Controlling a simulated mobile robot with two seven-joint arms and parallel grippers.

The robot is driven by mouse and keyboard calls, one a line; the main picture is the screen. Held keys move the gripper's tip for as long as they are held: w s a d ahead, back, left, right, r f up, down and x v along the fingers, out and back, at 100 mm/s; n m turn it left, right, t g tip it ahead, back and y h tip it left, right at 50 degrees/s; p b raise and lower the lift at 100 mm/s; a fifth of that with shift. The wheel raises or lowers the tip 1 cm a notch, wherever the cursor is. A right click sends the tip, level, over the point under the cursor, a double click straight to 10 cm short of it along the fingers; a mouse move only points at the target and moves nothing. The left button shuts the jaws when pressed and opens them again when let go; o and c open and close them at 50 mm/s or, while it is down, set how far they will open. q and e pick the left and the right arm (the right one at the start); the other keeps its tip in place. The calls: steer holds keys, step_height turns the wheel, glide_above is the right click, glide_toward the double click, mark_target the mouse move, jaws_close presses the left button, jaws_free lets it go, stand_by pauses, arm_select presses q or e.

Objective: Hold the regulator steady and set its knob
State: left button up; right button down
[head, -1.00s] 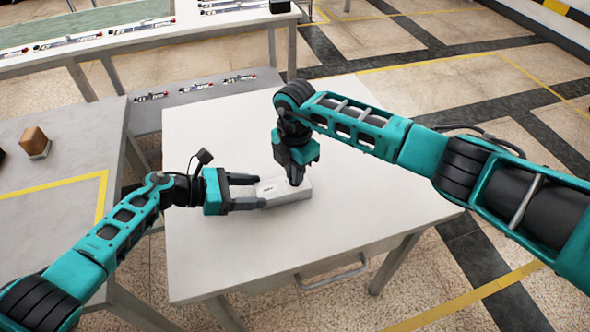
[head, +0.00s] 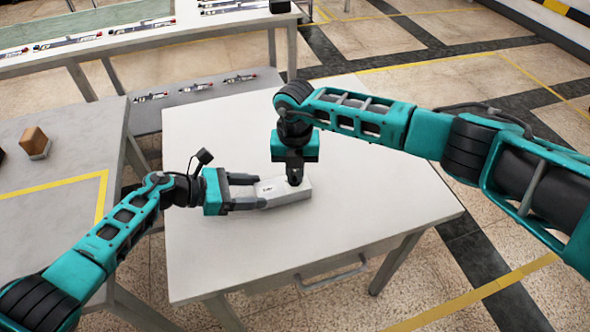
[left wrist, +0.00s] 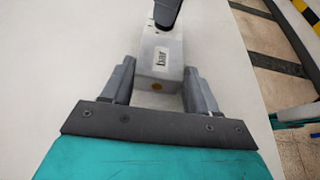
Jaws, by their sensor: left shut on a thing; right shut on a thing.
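The regulator (head: 285,196) is a light grey box lying on the white table. Its label reading "bar" shows in the left wrist view (left wrist: 161,57). My left gripper (head: 247,192) is shut on the regulator's left end, one finger along each side; both fingers also show in the left wrist view (left wrist: 158,88). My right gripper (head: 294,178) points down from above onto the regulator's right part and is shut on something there. The knob is hidden by the right gripper's fingers, so its setting cannot be seen.
The white table (head: 390,205) is clear around the regulator. A grey table (head: 50,210) with yellow tape stands at the left, bearing a brown block (head: 34,140). A back bench (head: 120,42) and a low shelf (head: 215,95) hold several slim tools.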

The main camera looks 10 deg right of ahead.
mark_target(295, 176)
steer(key=n, duration=0.4)
steer(key=shift+n, duration=1.9)
steer(key=c, duration=1.2)
jaws_free()
steer(key=shift+r, duration=0.1)
step_height(295, 176, up, 12)
steer(key=shift+f, duration=0.1)
arm_select(q)
steer(key=o, duration=1.4)
